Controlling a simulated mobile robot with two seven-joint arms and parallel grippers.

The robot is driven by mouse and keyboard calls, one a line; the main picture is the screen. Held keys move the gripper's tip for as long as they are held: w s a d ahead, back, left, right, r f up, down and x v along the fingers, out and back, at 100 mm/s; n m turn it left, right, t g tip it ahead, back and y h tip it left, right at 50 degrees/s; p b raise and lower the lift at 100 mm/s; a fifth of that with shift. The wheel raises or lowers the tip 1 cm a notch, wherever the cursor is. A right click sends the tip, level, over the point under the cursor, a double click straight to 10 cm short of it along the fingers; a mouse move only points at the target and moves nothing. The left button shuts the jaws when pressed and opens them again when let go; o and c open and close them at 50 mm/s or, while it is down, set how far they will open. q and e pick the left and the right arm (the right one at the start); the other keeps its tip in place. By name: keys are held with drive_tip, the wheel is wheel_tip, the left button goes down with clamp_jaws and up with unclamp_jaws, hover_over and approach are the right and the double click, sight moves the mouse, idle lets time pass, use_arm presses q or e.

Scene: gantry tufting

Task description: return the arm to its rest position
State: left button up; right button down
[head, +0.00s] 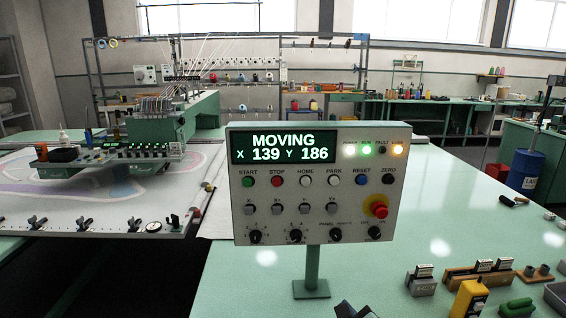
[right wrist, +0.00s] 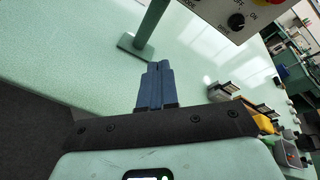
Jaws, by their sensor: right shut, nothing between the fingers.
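My right gripper (right wrist: 153,86) shows in the right wrist view with its two blue fingers closed together and nothing between them. It is over the pale green table (right wrist: 95,45), near the foot of the control panel's post. The control panel (head: 320,215) stands upright in the head view. Its display (head: 283,149) reads MOVING, X 139, Y 186. A green lamp and warm-coloured lamps are lit at its top right. A red stop knob (head: 379,208) on a yellow base sits at its right.
The gantry machine (head: 150,140) stands at left over a stretched cloth (head: 60,205) with a coloured pattern. A yellow object (head: 468,299) and small blocks lie at the table's front right. A blue drum (head: 526,170) stands beyond.

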drive_tip(key=s+d+f+n+g+p, duration=0.1)
drive_tip(key=s+f+n+g, duration=0.25)
drive_tip(key=f, duration=0.65)
drive_tip(key=s+f+n+g+p, duration=0.1)
drive_tip(key=s+f+n+g, duration=0.3)
drive_tip(key=f, duration=0.6)
drive_tip(key=s+d+f+n+p, duration=0.1)
drive_tip(key=s+f+n+p, duration=0.3)
drive_tip(key=f, duration=0.6)
drive_tip(key=s+a+f+n+g+y, duration=0.1)
drive_tip(key=s+f+n+g, duration=0.3)
drive_tip(key=s, duration=0.7)
drive_tip(key=s+a+f+n+g+y, duration=0.1)
drive_tip(key=s+a+f+n+g, duration=0.1)
drive_tip(key=s+f+n, duration=0.5)
drive_tip(key=s+f+g, duration=0.1)
drive_tip(key=s, duration=0.4)
drive_tip(key=shift+s+f+n+g+y+p, duration=0.15)
drive_tip(key=shift+s+n+g+y+p, duration=0.05)
drive_tip(key=shift+n+g+y+p, duration=0.15)
drive_tip(key=shift+a, duration=0.1)
idle(0.7)
